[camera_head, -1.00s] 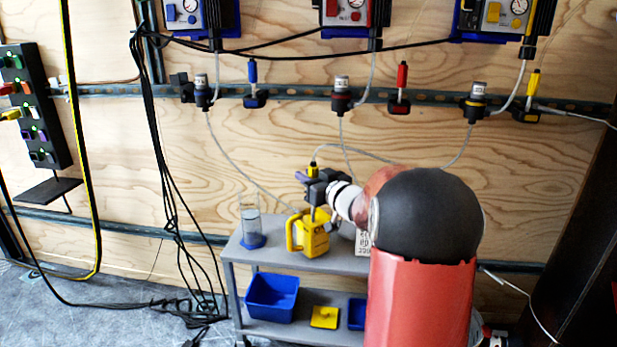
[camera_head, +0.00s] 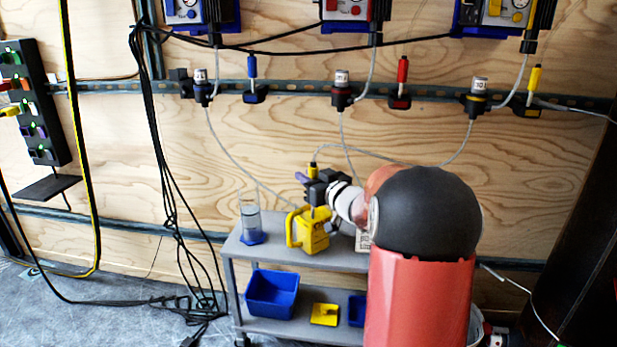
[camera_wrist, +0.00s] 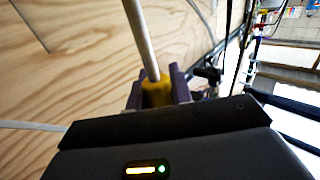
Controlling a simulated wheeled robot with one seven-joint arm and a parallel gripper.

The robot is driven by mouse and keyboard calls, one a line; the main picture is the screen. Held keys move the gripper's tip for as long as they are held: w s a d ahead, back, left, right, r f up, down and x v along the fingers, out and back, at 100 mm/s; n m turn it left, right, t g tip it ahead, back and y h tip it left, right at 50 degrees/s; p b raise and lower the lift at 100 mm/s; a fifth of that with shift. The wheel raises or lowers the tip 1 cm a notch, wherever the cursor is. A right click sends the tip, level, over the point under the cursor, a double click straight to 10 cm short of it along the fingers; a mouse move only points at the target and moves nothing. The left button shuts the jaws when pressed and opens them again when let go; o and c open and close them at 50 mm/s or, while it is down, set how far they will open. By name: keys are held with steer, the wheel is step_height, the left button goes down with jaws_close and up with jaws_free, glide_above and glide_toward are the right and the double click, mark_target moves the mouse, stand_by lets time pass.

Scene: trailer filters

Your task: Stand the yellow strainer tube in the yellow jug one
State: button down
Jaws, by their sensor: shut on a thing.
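The yellow strainer tube shows as a yellow head (camera_head: 312,169) at my gripper, with a thin grey hose running up from it. In the wrist view its yellow part (camera_wrist: 157,92) sits between the purple jaws, and a pale straight shaft (camera_wrist: 142,38) runs out from it. My gripper (camera_head: 304,178) is shut on the tube, above the yellow jug (camera_head: 313,236). The jug stands upright on the grey cart's top, its handle to the left. The tube's lower end is hidden, so I cannot tell whether it is inside the jug.
A clear cylinder with a blue base (camera_head: 250,222) stands left of the jug on the grey cart (camera_head: 270,254). A white labelled item (camera_head: 363,241) is partly hidden behind my arm. Blue bins (camera_head: 272,292) and a yellow piece (camera_head: 324,314) are on the lower shelf. Hoses hang behind.

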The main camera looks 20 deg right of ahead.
steer(key=shift+f, duration=0.2)
steer(key=c, duration=1.2)
jaws_free()
steer(key=shift+o, duration=0.2)
steer(key=s+d, duration=0.1)
steer(key=s, duration=0.6)
steer(key=shift+s+d, duration=0.25)
steer(key=shift+s, duration=0.1)
